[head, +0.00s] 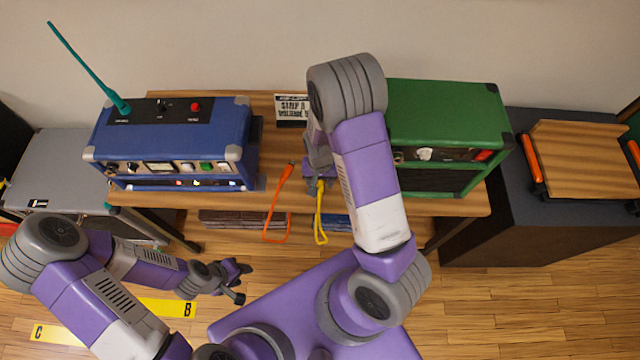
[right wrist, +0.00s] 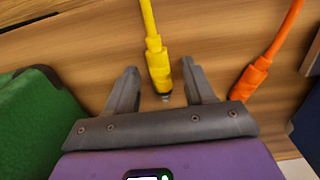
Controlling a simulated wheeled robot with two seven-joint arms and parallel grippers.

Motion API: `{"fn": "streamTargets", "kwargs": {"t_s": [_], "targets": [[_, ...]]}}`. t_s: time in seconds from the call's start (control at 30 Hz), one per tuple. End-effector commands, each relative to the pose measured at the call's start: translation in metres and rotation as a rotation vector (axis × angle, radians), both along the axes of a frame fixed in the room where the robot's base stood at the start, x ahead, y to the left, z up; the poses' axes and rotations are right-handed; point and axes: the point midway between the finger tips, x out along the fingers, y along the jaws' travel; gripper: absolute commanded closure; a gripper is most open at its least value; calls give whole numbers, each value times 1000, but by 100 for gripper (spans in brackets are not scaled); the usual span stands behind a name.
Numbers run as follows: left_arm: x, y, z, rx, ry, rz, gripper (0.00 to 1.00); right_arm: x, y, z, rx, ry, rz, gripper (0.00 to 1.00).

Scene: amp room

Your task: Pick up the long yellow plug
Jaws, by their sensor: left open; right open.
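The yellow plug (right wrist: 158,66) lies on the wooden table in the right wrist view, with its metal tip between the two open fingers of my right gripper (right wrist: 162,92). No finger visibly touches it. My left gripper (head: 240,283) is open and empty, low in front of the table.
An orange plug with its cable (head: 279,200) lies left of the yellow one. A blue amp (head: 175,140) stands to the left and a green amp (head: 445,115) to the right on the table (head: 465,205). A small sign (head: 291,108) stands at the back.

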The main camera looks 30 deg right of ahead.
Motion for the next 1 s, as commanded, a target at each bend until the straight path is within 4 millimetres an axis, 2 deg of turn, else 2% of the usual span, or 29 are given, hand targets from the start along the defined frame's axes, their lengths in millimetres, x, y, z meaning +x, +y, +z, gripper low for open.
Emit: {"fn": "streamTargets", "kwargs": {"t_s": [0.07,0.4,0.73,0.87,1.0], "targets": [[0,0,1,0,0,0,57,0,0,1,0,0,0,48],[0,0,1,0,0,0,57,0,0,1,0,0,0,100],[0,0,3,0,0,0,57,0,0,6,-1,-1,1,100],[0,0,10,0,0,0,57,1,0,27,0,-5,2,100],[0,0,21,0,0,0,57,1,1,57,1,-6,3,100]]}}
